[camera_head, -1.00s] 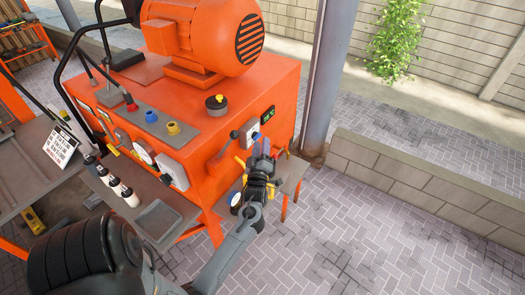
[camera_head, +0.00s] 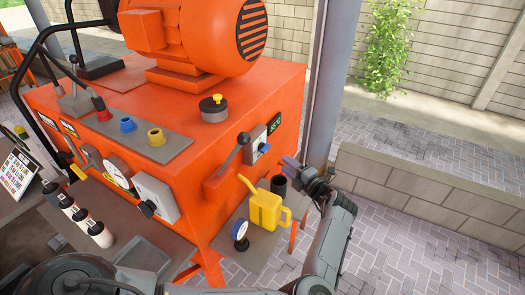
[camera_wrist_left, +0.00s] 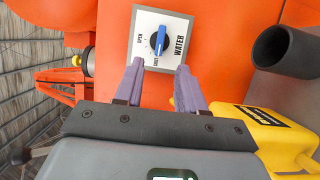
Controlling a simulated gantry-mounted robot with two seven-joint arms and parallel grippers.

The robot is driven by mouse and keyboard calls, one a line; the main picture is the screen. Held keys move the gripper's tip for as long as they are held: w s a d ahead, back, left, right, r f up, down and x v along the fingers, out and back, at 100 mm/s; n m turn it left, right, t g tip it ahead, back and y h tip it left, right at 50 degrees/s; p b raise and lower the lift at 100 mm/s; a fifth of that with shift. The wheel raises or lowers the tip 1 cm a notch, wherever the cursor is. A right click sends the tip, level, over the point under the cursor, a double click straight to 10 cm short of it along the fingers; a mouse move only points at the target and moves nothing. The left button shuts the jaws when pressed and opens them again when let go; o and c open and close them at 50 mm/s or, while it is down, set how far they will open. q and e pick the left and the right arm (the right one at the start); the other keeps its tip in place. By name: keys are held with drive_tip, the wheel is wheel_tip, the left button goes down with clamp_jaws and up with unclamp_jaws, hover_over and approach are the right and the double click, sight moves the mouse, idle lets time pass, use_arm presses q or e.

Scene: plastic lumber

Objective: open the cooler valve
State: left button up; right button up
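The cooler valve is a blue knob on a white plate marked WATER, OPEN and SHUT, on the orange machine's side. In the head view the knob (camera_head: 265,148) is left of my left gripper (camera_head: 293,164). In the left wrist view the knob (camera_wrist_left: 159,41) is just beyond the fingertips, roughly centred between them, and its white line runs about up-down in the picture. My left gripper (camera_wrist_left: 160,67) is open, with purple fingers apart and nothing between them. A gap to the knob shows in the head view. My right gripper is not in view.
A lever (camera_head: 236,150) sticks out left of the plate. A grey post (camera_head: 327,90) stands behind. Paving to the right is open.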

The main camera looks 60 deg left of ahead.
sight(267, 150)
use_arm(q)
drive_tip(key=a+b, duration=0.1)
drive_tip(key=a, duration=0.1)
drive_tip(key=s+a+b, duration=0.1)
drive_tip(key=a, duration=0.2)
drive_tip(key=a+b, duration=0.1)
drive_tip(key=a, duration=0.2)
drive_tip(key=shift+s+a, duration=0.15)
drive_tip(key=shift+a, duration=0.9)
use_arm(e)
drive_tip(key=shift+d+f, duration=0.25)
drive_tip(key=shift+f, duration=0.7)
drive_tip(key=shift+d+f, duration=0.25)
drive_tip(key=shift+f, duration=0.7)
use_arm(q)
drive_tip(key=shift+c, duration=0.3)
clamp_jaws()
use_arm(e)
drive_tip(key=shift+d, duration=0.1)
